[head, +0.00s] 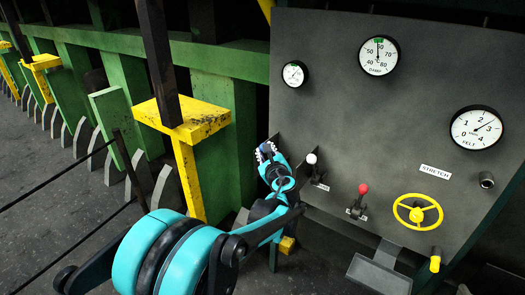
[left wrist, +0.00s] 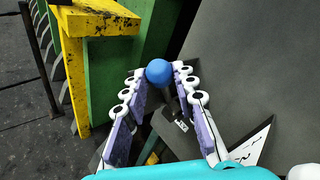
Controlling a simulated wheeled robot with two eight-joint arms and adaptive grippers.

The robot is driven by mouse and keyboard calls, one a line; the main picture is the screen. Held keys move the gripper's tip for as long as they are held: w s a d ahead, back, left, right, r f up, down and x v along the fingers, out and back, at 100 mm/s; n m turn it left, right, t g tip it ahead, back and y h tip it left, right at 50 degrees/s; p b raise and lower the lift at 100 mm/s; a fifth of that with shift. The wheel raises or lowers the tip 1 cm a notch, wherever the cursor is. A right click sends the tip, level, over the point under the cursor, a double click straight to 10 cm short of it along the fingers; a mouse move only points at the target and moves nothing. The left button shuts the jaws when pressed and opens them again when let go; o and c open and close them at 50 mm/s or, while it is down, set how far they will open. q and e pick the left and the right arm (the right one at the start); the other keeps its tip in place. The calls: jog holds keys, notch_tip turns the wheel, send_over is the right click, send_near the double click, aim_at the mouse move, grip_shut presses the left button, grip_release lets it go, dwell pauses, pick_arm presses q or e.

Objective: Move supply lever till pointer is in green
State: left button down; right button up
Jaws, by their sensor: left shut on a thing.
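My left gripper (head: 268,152) is at the left edge of the grey panel. In the left wrist view, its fingers (left wrist: 158,85) are closed around a lever with a blue ball knob (left wrist: 159,71). The knob sits between the fingertips; in the head view the gripper mostly hides this lever. Its label is not readable, so I cannot confirm it is the supply lever. A small round gauge (head: 294,75) with a green mark at its top is above it. A larger gauge (head: 379,56) has a green patch at the top, with its needle pointing roughly upward. My right gripper is out of view.
The panel (head: 330,110) also carries a white-knobbed lever (head: 311,159), a red-knobbed lever (head: 363,189), a yellow handwheel (head: 417,209) and a felt gauge (head: 476,128). Green and yellow machine frames (head: 180,125) stand close on the left.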

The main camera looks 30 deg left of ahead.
pick_arm(q)
jog(key=shift+w+r+m+g+p, duration=0.5)
jog(key=shift+w+r+p, duration=0.15)
jog(key=shift+w, duration=0.25)
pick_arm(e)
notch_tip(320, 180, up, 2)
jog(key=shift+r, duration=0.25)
pick_arm(q)
jog(key=c, duration=1.2)
grip_release()
jog(key=shift+s+d, duration=0.1)
jog(key=shift+d, duration=0.05)
jog(key=v, duration=1.1)
jog(key=shift+s+r, duration=0.15)
jog(key=shift+s, duration=0.2)
